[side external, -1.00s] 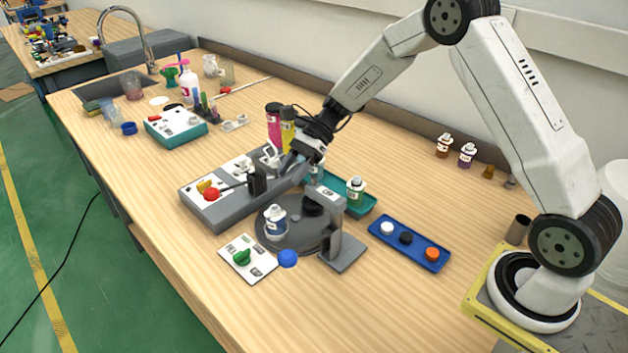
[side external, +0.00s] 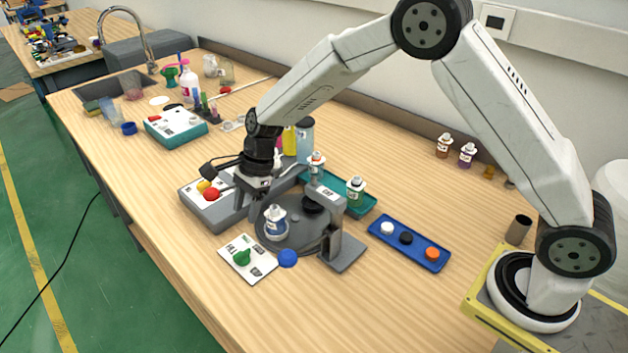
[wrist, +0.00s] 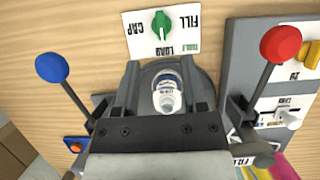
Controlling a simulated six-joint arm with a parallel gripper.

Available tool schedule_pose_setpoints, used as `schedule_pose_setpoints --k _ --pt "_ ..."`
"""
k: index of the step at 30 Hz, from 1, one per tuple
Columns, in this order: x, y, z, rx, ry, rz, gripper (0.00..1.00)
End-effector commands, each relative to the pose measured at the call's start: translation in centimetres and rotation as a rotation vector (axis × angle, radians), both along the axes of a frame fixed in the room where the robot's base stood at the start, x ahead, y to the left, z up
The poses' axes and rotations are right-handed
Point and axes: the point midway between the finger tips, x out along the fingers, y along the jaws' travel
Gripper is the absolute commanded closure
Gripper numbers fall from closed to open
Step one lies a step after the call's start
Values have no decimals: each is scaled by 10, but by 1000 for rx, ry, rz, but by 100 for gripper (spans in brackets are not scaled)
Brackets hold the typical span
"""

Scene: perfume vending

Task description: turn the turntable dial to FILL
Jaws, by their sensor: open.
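The green dial (side external: 241,257) sits on a white label plate (side external: 262,262) at the table's front edge. In the wrist view the dial (wrist: 160,24) shows at the top, with FILL to its right, LOAD below and CAP to its left. Its grip bar runs roughly along the line to LOAD; I cannot tell which end is the pointer. The grey turntable (side external: 300,238) stands behind the plate and carries a blue-labelled bottle (side external: 275,222). My gripper (wrist: 160,75) is open and empty, apart from the dial. In the wrist view the bottle shows between its fingers.
A red knob (side external: 211,194) on the grey machine and a blue knob (side external: 288,258) beside the plate flank the dial area. A blue tray (side external: 415,255) with caps lies right of the turntable. Bare wood lies in front.

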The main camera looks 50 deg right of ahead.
Motion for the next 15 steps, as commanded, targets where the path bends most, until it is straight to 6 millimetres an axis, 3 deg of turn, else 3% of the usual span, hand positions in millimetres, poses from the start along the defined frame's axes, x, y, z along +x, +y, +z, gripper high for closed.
schedule_pose_setpoints --k 6,15 --pt "0 0 -30 1 2 0 46" --pt "0 0 -36 1 0 0 46"
